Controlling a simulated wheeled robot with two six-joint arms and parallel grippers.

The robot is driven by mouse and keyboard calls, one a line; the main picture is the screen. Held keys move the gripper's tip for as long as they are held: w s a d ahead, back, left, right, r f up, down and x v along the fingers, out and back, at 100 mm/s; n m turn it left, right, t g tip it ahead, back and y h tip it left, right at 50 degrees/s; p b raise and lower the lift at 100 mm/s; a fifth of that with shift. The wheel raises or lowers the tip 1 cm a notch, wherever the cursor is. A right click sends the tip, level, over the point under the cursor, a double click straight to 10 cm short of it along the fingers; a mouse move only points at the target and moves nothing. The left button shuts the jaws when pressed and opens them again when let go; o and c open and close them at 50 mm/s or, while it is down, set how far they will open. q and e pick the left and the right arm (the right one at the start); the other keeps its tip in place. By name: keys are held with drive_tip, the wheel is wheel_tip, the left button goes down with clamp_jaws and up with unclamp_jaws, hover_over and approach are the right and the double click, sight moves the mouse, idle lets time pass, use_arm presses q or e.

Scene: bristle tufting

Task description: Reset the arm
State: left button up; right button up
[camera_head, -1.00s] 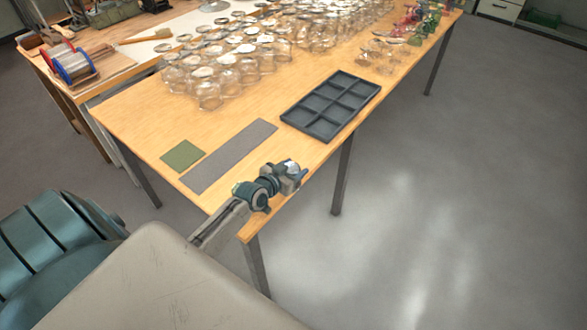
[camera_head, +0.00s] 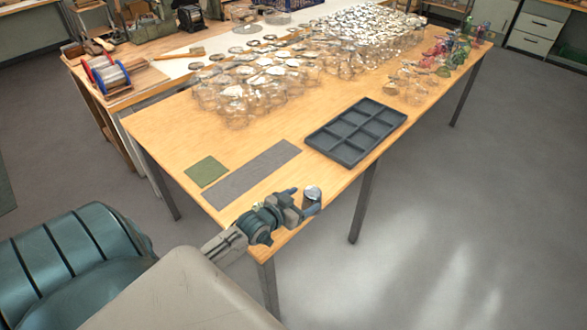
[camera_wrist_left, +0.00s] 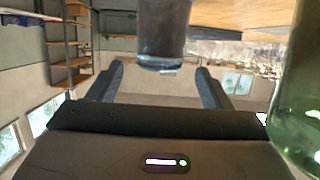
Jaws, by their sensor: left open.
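My left gripper (camera_head: 305,206) is over the near edge of the wooden table (camera_head: 160,125), with its arm coming in from the lower left. A small glass jar with a grey top (camera_head: 313,193) shows at its fingertips. In the left wrist view, the two fingers (camera_wrist_left: 162,88) are spread apart. The jar (camera_wrist_left: 162,40) shows between and beyond them, with a gap on each side. I cannot tell what the jar rests on. My right gripper is in neither view.
A dark compartment tray (camera_head: 357,132), a grey mat (camera_head: 252,172) and a green square (camera_head: 206,171) lie on the table. Many glass jars (camera_head: 240,100) crowd its far part. Greenish glass (camera_wrist_left: 300,90) fills the wrist view's right edge. Open floor lies to the right.

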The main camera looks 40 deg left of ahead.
use_arm(q)
drive_tip(key=shift+p+v, duration=0.35)
drive_tip(key=shift+v, duration=1.75)
